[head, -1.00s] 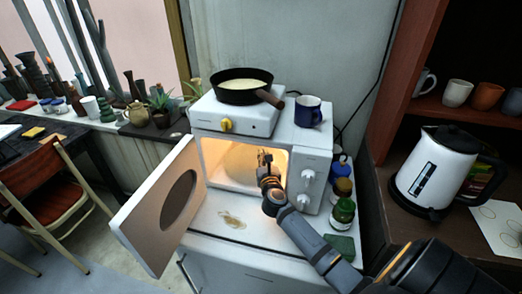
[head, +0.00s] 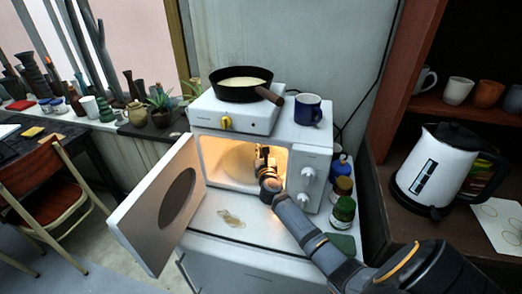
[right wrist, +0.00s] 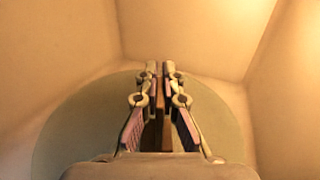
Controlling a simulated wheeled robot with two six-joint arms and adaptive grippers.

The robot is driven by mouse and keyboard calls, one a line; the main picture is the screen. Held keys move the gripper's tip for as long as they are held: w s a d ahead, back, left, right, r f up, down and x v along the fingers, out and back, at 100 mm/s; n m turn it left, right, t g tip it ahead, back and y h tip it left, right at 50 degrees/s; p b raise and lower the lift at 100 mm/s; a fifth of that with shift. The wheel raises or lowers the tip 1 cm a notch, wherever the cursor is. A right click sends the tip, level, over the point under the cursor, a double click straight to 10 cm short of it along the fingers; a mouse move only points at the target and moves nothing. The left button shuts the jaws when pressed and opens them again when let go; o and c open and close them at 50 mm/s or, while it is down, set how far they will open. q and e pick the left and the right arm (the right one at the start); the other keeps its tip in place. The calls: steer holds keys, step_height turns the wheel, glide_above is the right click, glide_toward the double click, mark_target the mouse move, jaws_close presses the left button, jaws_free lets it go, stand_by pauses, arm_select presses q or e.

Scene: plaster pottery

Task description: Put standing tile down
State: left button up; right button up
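My right gripper (head: 264,155) is inside the lit microwave (head: 213,155), its arm reaching in from the lower right. The right wrist view shows its two fingers (right wrist: 159,72) close together, with a thin brown edge between them. This looks like the tile (right wrist: 159,112), held upright and seen edge-on; its faces are mostly hidden by the fingers. Below the fingers lies the round plate (right wrist: 75,130) of the microwave, which also shows pale in the head view (head: 236,160). Whether the tile touches the plate cannot be told. My left gripper is not in view.
The microwave door (head: 150,210) stands wide open to the left. A hot plate with a black pan (head: 236,92) and a blue mug (head: 308,110) are on top. Jars (head: 343,212) stand close at the right. A kettle (head: 440,165) is on the right shelf.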

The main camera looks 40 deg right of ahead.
steer(key=o, duration=0.5)
steer(key=shift+c, duration=0.2)
steer(key=shift+r+p, duration=0.35)
steer(key=v, duration=1.2)
steer(key=shift+f+b, duration=0.2)
steer(key=shift+b, duration=0.1)
